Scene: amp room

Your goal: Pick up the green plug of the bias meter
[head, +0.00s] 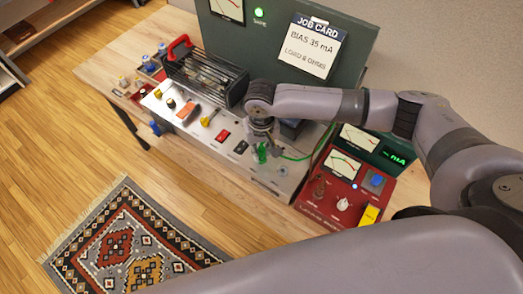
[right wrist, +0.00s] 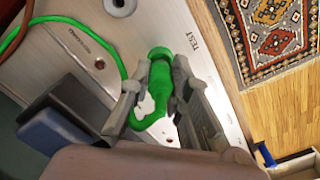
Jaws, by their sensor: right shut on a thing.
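The green plug (head: 261,154) is between the fingers of my right gripper (head: 263,146), over the front part of the silver amp panel (head: 228,165). In the right wrist view the plug (right wrist: 161,82) sits between the two grey fingers (right wrist: 155,92), which are shut on it, near the panel's "TEST" lettering. I cannot tell if the plug touches the panel. Its green cable (head: 296,158) runs right toward the bias meter (head: 393,153), a dark green box with a lit mA display. My left gripper is not in view.
A red meter box (head: 345,190) with knobs stands right of the panel. A caged tube unit with a red handle (head: 180,46) stands at the back left. A job card (head: 309,45) hangs on the tall green cabinet (head: 235,37). A patterned rug (head: 130,240) lies on the floor.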

